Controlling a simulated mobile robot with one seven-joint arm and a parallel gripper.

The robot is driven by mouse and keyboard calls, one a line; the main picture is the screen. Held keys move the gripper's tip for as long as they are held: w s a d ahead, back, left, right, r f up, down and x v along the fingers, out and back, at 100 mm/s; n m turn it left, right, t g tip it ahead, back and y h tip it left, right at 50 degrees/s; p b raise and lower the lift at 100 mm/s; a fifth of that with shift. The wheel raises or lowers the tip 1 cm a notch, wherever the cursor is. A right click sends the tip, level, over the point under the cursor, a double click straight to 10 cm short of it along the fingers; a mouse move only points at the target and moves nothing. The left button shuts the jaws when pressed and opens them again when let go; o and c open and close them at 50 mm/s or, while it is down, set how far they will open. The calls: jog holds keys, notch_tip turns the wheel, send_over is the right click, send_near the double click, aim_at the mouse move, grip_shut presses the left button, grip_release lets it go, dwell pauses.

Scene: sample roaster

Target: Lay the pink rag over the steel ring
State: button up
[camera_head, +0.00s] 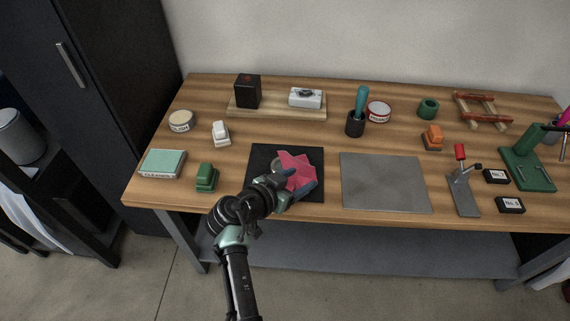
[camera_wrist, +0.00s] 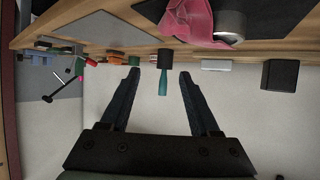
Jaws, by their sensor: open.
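The pink rag (camera_head: 297,168) lies crumpled, with raised folds, on the black mat (camera_head: 259,158) in the head view. The steel ring (camera_head: 277,169) shows only in part at the rag's left edge. In the wrist view the pink rag (camera_wrist: 184,20) hangs in folds against the steel ring (camera_wrist: 231,24), whose side is bare. How much of its top the rag covers, I cannot tell. My gripper (camera_head: 303,192) is at the near side of the rag. In the wrist view its two fingers (camera_wrist: 159,80) are apart with no cloth between them.
A grey mat (camera_head: 386,182) lies bare to the right. A green stamp-like block (camera_head: 206,177) and a teal box (camera_head: 162,163) stand left. Behind are a dark cup with a teal-handled tool (camera_head: 355,123) and a wooden board (camera_head: 275,110) with a black box.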

jog(key=r+p, duration=0.1)
jog(key=s+r+p, duration=0.1)
jog(key=r, duration=0.1)
jog(key=s+d+r+p, duration=0.1)
jog(key=r, duration=0.1)
jog(key=shift+d+r+p, duration=0.1)
jog(key=shift+r+p, duration=0.05)
jog(key=shift+p, duration=0.25)
notch_tip(320, 180, up, 36)
jog(key=w+a+n+t+y+p, duration=0.2)
jog(key=w+t+y+p, duration=0.15)
jog(key=t, duration=0.45)
jog(key=s+r+n+t+y+p, duration=0.1)
jog(key=s+r+t, duration=0.2)
jog(key=s+r, duration=0.4)
jog(key=s+d+r+n+t+y+p, duration=0.1)
jog(key=s+r+n+t, duration=0.1)
jog(key=s+r, duration=0.5)
jog(key=s+r+n+t+y+p, duration=0.1)
jog(key=s+r+t, duration=0.3)
jog(key=r, duration=1.2)
jog(key=s+n+p, duration=0.1)
jog(key=s, duration=0.2)
jog(key=shift+d+r+y, duration=0.35)
